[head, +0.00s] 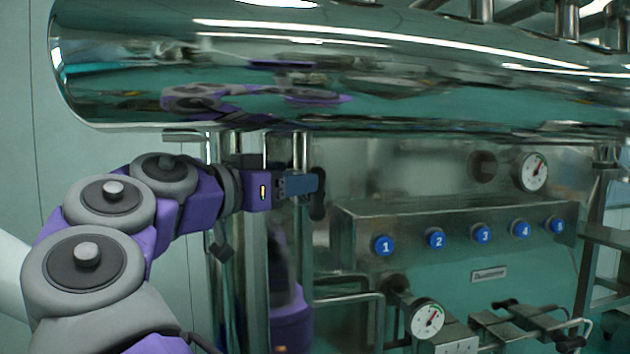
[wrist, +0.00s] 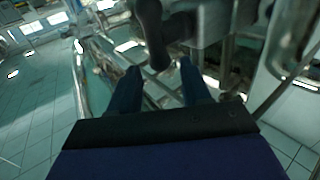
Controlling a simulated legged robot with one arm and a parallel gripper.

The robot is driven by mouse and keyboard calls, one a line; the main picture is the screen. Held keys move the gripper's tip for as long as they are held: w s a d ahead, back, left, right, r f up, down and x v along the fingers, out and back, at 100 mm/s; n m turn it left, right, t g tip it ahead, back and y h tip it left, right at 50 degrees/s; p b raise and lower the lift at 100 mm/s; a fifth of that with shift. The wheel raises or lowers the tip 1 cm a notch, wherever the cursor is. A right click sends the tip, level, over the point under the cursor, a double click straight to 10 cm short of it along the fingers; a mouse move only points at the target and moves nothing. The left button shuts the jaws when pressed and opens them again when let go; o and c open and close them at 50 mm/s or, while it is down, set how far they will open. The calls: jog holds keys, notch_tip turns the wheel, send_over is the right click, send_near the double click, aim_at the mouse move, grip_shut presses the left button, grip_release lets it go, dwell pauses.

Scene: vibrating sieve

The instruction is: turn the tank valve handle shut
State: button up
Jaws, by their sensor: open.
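A dark elongated handle (head: 317,207), apparently the tank valve handle, hangs upright below the shiny tank (head: 400,75). My gripper (head: 312,182) is level with it, with its fingers at the handle. In the wrist view, the handle (wrist: 152,30) comes down from the top edge, and its rounded lower end lies between the two blue fingertips of my gripper (wrist: 160,68). The fingers are open, with a gap on each side of the handle in the picture. I cannot tell whether either finger touches it. The valve body behind the handle is mostly hidden.
A metal panel (head: 450,215) with several blue numbered buttons stands to the right. Gauges show at the upper right (head: 533,172) and lower down (head: 427,319). Metal pipes (head: 350,298) run below my gripper. The tank sits close above my arm. Tiled floor (wrist: 35,115) shows at left.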

aim_at(316, 221)
jog(key=p+x, duration=0.1)
jog(key=x, duration=0.5)
jog(key=shift+w, duration=0.1)
grip_shut()
dwell(0.3)
